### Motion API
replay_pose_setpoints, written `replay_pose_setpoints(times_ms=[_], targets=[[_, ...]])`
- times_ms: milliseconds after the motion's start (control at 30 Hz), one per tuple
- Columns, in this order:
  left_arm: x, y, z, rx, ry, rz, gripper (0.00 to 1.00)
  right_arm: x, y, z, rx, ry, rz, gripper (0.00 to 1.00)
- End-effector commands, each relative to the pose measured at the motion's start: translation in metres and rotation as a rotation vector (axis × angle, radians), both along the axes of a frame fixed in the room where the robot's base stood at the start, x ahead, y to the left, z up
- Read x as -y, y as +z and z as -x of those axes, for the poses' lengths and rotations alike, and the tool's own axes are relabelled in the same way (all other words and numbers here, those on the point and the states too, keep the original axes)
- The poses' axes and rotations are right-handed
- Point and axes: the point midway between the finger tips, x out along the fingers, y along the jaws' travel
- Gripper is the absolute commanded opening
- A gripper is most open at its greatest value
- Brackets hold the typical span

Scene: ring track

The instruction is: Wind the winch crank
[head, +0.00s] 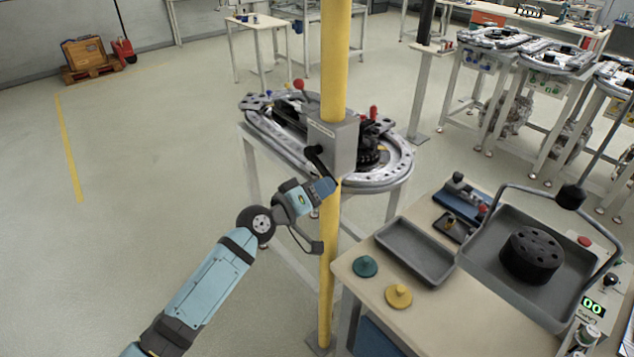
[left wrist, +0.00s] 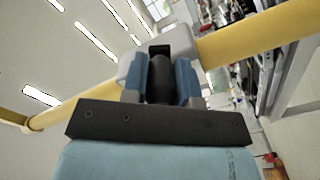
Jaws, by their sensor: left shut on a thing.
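The winch is a grey box (head: 336,146) fixed to a yellow post (head: 334,60). Its black crank (head: 317,158) sticks out on the side facing me and slants down to the right. My left gripper (head: 325,187) is at the crank's lower end, shut on its handle. In the left wrist view, the dark crank handle (left wrist: 159,82) lies between the two blue fingers, with the grey winch housing behind them. The fingers hide much of the handle in the head view. My right gripper is out of view.
A ring track table (head: 280,147) stands just behind the post. At the lower right, a workbench (head: 440,312) holds a grey tray (head: 415,252), a green knobbed disc (head: 365,266) and a yellow one (head: 398,295).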

Motion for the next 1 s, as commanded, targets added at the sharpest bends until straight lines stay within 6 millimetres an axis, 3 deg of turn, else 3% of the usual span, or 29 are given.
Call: replay_pose_setpoints(times_ms=[33, 300, 1000], targets=[[0.001, 0.011, 0.001, -0.036, 0.000, 0.029, 0.00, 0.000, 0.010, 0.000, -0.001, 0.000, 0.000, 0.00], [0.004, 0.028, 0.006, -0.212, 0.000, 0.158, 0.00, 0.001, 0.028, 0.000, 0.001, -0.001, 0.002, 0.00], [0.005, 0.048, 0.006, -0.200, 0.000, 0.151, 0.00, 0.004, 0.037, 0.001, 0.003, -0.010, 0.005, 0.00]])
